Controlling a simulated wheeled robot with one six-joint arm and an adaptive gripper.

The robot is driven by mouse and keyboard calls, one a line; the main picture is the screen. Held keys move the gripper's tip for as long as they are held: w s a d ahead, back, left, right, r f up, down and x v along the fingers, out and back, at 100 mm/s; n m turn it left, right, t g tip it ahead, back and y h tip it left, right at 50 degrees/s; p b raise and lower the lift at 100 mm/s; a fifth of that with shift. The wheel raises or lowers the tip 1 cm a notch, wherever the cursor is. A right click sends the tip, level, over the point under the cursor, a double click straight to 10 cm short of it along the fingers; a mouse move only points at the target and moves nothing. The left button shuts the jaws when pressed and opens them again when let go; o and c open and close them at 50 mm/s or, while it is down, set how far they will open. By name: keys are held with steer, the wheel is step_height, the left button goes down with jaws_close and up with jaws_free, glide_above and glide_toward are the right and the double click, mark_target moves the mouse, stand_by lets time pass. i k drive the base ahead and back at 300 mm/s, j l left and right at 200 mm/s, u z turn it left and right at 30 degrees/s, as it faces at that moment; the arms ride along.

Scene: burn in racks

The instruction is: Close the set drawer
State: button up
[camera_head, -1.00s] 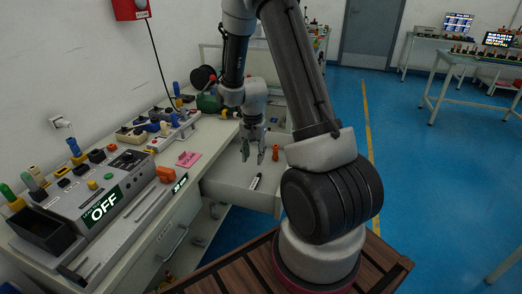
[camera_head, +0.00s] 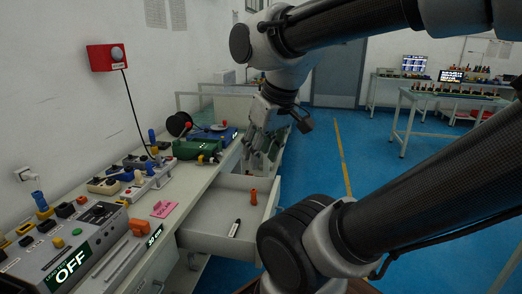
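The open drawer (camera_head: 216,214) sticks out to the right from under the workbench top. A small orange-red piece (camera_head: 253,196) and a black marker with a white band (camera_head: 234,228) are inside it. My gripper (camera_head: 258,158) points down beyond the far side of the drawer, by the bench's right edge. Its fingers look spread and empty, though they are small and dark in this view. I see no contact between the gripper and the drawer. The near end of the drawer front is partly hidden behind my arm.
The workbench (camera_head: 186,205) carries a grey control box showing OFF (camera_head: 71,266), a pink card (camera_head: 163,208), a green case (camera_head: 197,148) and a black spool (camera_head: 178,124). A red box (camera_head: 107,57) hangs on the wall.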

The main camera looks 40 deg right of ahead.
mark_target(207, 228)
steer(key=k+l+z, duration=0.15)
steer(key=z, duration=0.2)
steer(key=k+l+z, duration=0.1)
steer(key=l+z, duration=0.3)
steer(key=j+u, duration=0.15)
steer(key=j, duration=0.85)
steer(key=k, duration=0.05)
